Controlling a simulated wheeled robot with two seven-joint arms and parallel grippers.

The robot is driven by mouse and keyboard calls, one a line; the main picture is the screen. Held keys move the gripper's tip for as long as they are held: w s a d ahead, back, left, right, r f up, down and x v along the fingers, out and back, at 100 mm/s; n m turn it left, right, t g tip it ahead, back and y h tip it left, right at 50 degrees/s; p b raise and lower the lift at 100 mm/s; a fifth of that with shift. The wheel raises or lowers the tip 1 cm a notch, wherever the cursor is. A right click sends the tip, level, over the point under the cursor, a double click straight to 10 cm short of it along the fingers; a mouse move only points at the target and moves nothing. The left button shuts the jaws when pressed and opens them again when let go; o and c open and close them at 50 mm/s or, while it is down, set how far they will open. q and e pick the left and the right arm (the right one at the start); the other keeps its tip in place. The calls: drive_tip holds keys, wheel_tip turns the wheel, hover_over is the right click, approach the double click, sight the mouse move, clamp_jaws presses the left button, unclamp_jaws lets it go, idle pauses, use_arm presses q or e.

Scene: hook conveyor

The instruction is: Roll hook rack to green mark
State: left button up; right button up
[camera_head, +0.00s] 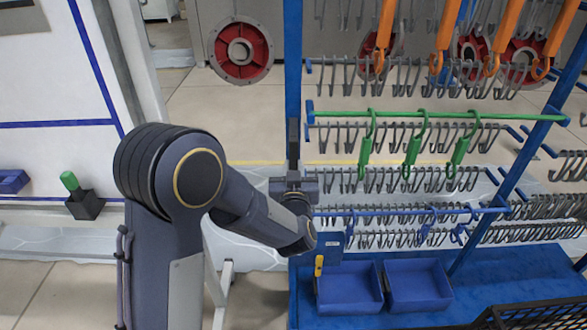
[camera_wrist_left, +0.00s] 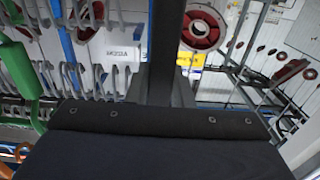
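The hook rack has blue posts (camera_head: 293,45), a blue base (camera_head: 460,262) and rows of grey hooks. It fills the right half of the head view. One bar carries several green hooks (camera_head: 413,148); orange hooks (camera_head: 445,38) hang higher up. My left gripper (camera_head: 293,135) points up in front of the left post. Its fingers look like one closed dark bar, with nothing seen between them. In the left wrist view the fingers (camera_wrist_left: 166,45) stand right of a blue post (camera_wrist_left: 66,40), apart from it in the picture. No green floor mark is identifiable. My right gripper is out of view.
Two blue bins (camera_head: 348,288) sit on the rack base. Red discs (camera_head: 240,50) hang behind the rack. A black box with a green-topped item (camera_head: 84,203) is at the far left. Pale floor shows behind the rack and at the lower left.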

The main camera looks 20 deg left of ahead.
use_arm(q)
clamp_jaws()
drive_tip(key=w+d, duration=0.4)
drive_tip(key=d, duration=0.9)
drive_tip(key=shift+d, duration=0.3)
drive_tip(key=o, duration=0.9)
unclamp_jaws()
drive_tip(key=shift+c, duration=0.2)
drive_tip(key=v, duration=0.8)
